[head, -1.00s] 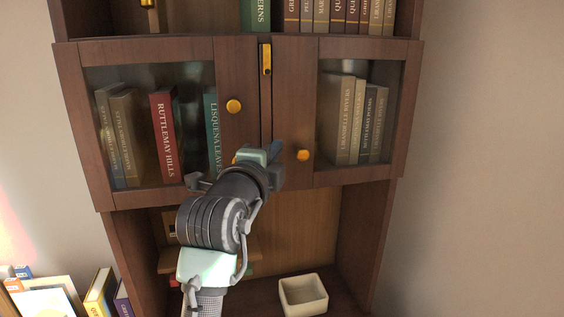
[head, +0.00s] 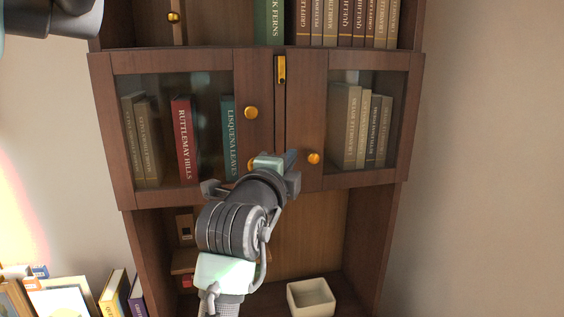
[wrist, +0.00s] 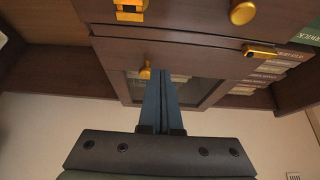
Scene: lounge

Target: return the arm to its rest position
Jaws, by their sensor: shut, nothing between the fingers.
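My gripper (head: 291,158) is on my arm, which reaches up in front of the dark wooden bookcase in the head view. Its tips are close to the lower part of the cabinet doors, between the round gold knobs. In the wrist view, the two blue fingers (wrist: 162,102) lie together and hold nothing. They point at the cabinet's wood and glass front. I cannot tell whether the tips touch it.
The bookcase has a left glass door (head: 175,130) and a right glass door (head: 360,125), with books behind both. A cream box (head: 311,298) stands on the shelf below. More books (head: 115,293) stand at lower left. Plain wall (head: 480,150) is at right.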

